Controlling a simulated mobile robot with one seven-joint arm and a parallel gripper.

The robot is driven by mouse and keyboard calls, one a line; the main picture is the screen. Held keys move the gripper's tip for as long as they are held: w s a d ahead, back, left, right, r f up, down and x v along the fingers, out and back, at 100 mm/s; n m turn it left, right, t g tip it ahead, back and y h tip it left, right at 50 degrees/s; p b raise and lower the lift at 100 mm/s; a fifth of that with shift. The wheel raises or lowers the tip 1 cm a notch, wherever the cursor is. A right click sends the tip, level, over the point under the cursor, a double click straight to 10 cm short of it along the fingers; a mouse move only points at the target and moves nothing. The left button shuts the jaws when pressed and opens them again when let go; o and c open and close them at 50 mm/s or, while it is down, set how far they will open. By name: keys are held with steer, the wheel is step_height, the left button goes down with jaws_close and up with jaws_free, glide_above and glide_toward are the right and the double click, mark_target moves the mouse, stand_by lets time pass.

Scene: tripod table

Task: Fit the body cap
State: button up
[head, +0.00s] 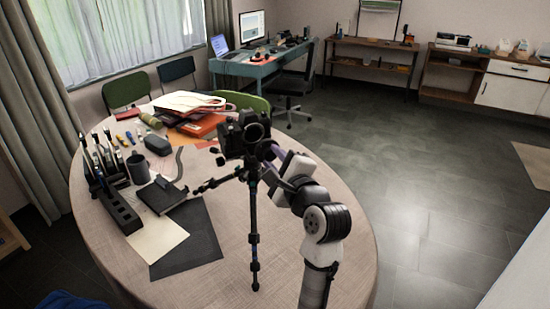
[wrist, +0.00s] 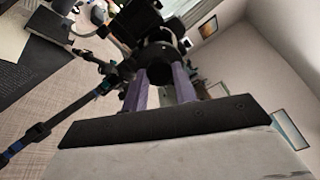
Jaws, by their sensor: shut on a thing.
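A black camera (head: 232,140) sits on a black tripod (head: 253,225) on the round table. It also shows in the wrist view, at the top (wrist: 140,22), with the tripod (wrist: 85,105) tilted at the left. My gripper (head: 268,149) is at the right side of the camera, close to its round front. In the wrist view, the two purple fingers of my gripper (wrist: 160,78) are shut on a small dark round piece, the body cap (wrist: 159,74). The cap is right in front of the camera's round opening; I cannot tell whether they touch.
Papers and a red folder (head: 203,125) lie at the back. Chairs stand behind.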

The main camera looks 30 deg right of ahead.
steer(key=w+p, duration=0.3)
steer(key=w, duration=0.3)
steer(key=shift+w+d, duration=0.3)
steer(key=shift+d, duration=0.15)
steer(key=shift+w+r+p, duration=0.1)
steer(key=shift+w+p, duration=0.1)
steer(key=shift+p, duration=0.45)
stand_by(0.7)
steer(key=shift+w+d+p, duration=0.1)
steer(key=shift+w+p, duration=0.2)
steer(key=shift+w, duration=0.35)
stand_by(1.9)
steer(key=shift+r+m+p, duration=0.1)
steer(key=shift+m+p, duration=0.2)
steer(key=shift+p, duration=0.5)
steer(key=shift+m+p, duration=0.75)
steer(key=shift+m, duration=0.15)
